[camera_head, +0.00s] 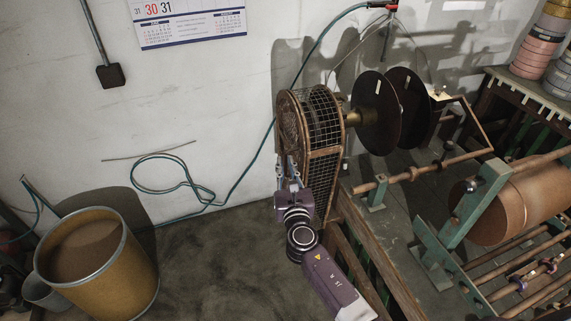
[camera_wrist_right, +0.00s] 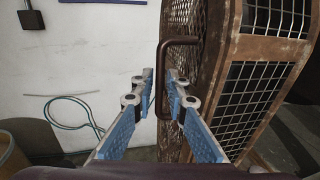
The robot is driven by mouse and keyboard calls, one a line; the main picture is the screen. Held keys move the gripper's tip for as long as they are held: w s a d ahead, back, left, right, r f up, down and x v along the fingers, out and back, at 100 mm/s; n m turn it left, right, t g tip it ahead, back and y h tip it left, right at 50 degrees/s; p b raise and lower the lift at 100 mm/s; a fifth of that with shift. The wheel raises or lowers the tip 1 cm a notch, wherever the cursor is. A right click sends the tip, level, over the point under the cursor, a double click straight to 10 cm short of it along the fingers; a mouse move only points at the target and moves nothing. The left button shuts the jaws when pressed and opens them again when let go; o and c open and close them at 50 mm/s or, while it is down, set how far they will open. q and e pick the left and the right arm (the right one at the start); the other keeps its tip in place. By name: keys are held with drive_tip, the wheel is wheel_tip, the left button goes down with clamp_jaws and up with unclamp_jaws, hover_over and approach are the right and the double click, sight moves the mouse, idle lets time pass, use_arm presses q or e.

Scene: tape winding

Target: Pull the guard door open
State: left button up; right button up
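The mesh guard (camera_head: 323,113) is a rusty brown wire cage standing at the middle of the head view. Its door (camera_head: 291,118) is the rounded mesh face on the left side, and it looks closed. In the right wrist view the door mesh (camera_wrist_right: 181,20) carries a dark brown D-shaped handle (camera_wrist_right: 180,41). My right gripper (camera_head: 288,164) is at the door. In the right wrist view its fingers (camera_wrist_right: 160,78) are open, one on each side of the handle's upright bar, with a small gap visible. My left gripper is not in view.
Two dark discs (camera_head: 378,112) on a shaft stand right of the guard. A green-framed machine with a copper-coloured roll (camera_head: 520,205) fills the right. A brown drum (camera_head: 97,262) stands at lower left. A green hose (camera_head: 180,187) runs along the wall.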

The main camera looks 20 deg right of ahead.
drive_tip(key=shift+w, duration=0.1)
drive_tip(key=c, duration=0.3)
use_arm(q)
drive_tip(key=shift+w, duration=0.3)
use_arm(e)
clamp_jaws()
